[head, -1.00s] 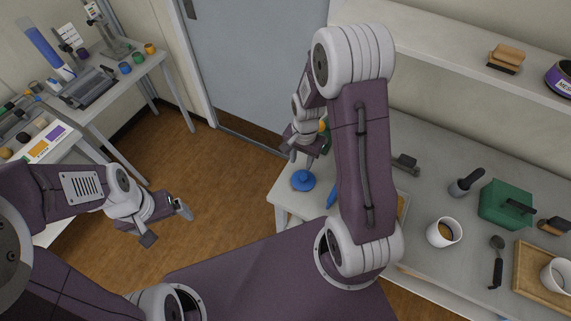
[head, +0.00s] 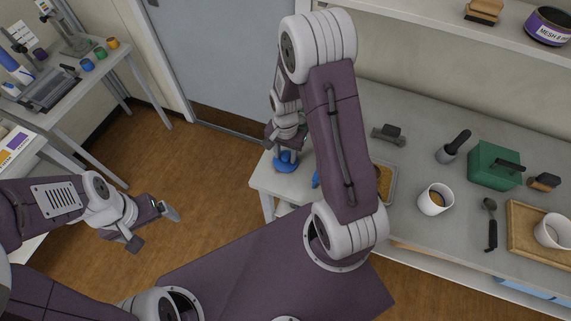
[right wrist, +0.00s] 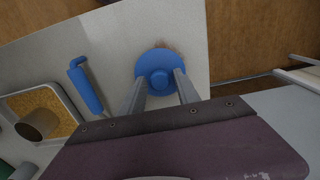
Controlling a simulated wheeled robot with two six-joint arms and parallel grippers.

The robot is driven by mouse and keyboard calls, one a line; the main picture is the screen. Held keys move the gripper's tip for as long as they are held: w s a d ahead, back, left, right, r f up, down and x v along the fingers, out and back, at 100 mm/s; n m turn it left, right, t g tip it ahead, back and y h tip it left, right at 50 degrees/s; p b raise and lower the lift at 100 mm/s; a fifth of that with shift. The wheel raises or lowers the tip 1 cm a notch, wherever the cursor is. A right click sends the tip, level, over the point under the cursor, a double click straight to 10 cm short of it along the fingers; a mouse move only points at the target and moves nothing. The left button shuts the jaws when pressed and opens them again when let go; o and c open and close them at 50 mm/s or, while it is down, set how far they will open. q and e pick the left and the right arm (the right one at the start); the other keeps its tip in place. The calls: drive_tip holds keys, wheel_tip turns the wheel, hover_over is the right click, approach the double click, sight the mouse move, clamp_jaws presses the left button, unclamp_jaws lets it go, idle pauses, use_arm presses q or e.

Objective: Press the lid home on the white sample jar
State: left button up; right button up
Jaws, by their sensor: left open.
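The blue lid (head: 287,166) with a round knob lies at the left end of the worktop; it also shows in the right wrist view (right wrist: 159,58). My right gripper (right wrist: 160,82) is over it, open, with a fingertip on each side of the knob and a visible gap between the fingers. An open white jar (head: 435,201) with brown contents stands on the worktop. A second white vessel (head: 552,232) stands on the wooden tray at the right; I cannot tell which is the sample jar. My left gripper (head: 155,225) is open and empty above the floor.
A blue-handled tool (right wrist: 87,86) and a tray of tan grains (right wrist: 52,100) lie near the lid. A green box (head: 494,167), a black-handled scoop (head: 490,225) and a wooden tray (head: 515,237) are further right. My right upper arm hides part of the worktop.

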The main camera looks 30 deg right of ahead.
sight(286, 156)
clamp_jaws()
wheel_tip(286, 156, up, 5)
drive_tip(key=p, duration=0.5)
drive_tip(key=shift+r, duration=0.1)
